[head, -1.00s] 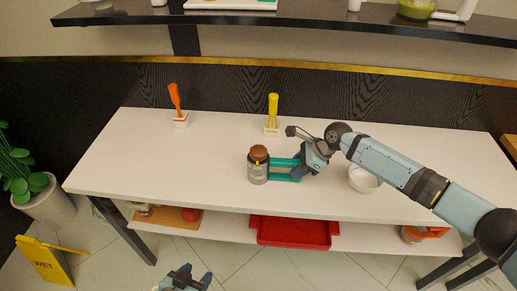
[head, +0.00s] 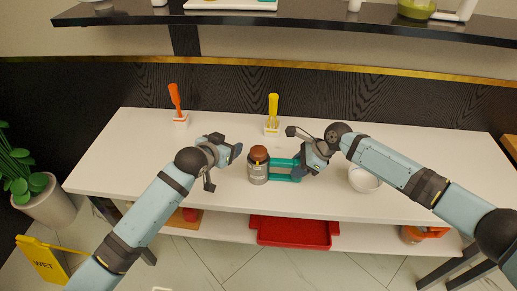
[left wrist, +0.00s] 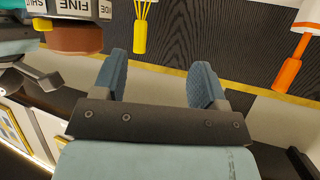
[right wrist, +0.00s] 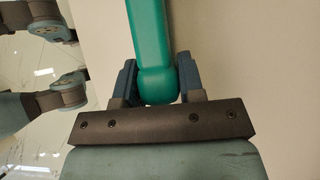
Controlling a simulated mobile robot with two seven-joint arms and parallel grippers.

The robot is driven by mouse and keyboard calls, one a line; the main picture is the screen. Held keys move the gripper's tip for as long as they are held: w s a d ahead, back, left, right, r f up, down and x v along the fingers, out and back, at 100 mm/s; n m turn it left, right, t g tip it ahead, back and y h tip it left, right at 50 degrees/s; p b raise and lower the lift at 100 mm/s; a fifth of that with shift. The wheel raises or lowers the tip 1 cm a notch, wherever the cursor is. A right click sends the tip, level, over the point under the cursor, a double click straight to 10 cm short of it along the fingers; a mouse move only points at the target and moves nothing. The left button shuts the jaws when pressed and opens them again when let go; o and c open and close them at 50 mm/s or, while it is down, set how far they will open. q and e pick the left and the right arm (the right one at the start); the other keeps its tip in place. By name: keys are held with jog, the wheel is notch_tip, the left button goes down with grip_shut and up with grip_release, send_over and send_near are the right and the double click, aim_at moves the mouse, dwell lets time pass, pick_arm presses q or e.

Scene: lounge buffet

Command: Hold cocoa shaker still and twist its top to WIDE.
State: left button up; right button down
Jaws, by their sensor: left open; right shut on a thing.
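The cocoa shaker (head: 258,174) stands upright on the white table, with a brown top (head: 258,154). A teal handle (head: 284,162) reaches from it to the right. My right gripper (head: 301,168) is shut on this handle, which also shows between its fingers in the right wrist view (right wrist: 150,45). My left gripper (head: 223,167) is open and empty, just left of the shaker. In the left wrist view the brown top (left wrist: 76,38) is upside down at upper left, beside the labels SHUT, FINE and partly cut WIDE. A yellow mark (left wrist: 42,24) shows near SHUT.
A yellow utensil (head: 273,108) and an orange one (head: 175,97) stand in white holders at the back of the table (head: 120,160). A white bowl (head: 364,180) sits right of my right gripper. A red tray (head: 292,232) is on the lower shelf.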

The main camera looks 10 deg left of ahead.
pick_arm(q)
jog(key=w+d+r+g, duration=0.1)
jog(key=w+d+r, duration=0.1)
jog(key=w+r, duration=0.2)
notch_tip(320, 180, up, 3)
jog(key=m+g+y, duration=0.2)
jog(key=g+y, duration=0.1)
jog(key=g, duration=0.6)
send_over(258, 150)
jog(key=w+d, duration=0.1)
jog(key=w, duration=0.1)
jog(key=shift+s+f, duration=0.2)
jog(key=shift+s, duration=0.05)
jog(key=shift+s+a+r+n+g+y, duration=0.3)
jog(key=shift+s+a+r+g+y, duration=0.15)
jog(key=shift+s+g+y, duration=0.35)
jog(key=shift+f, duration=4.45)
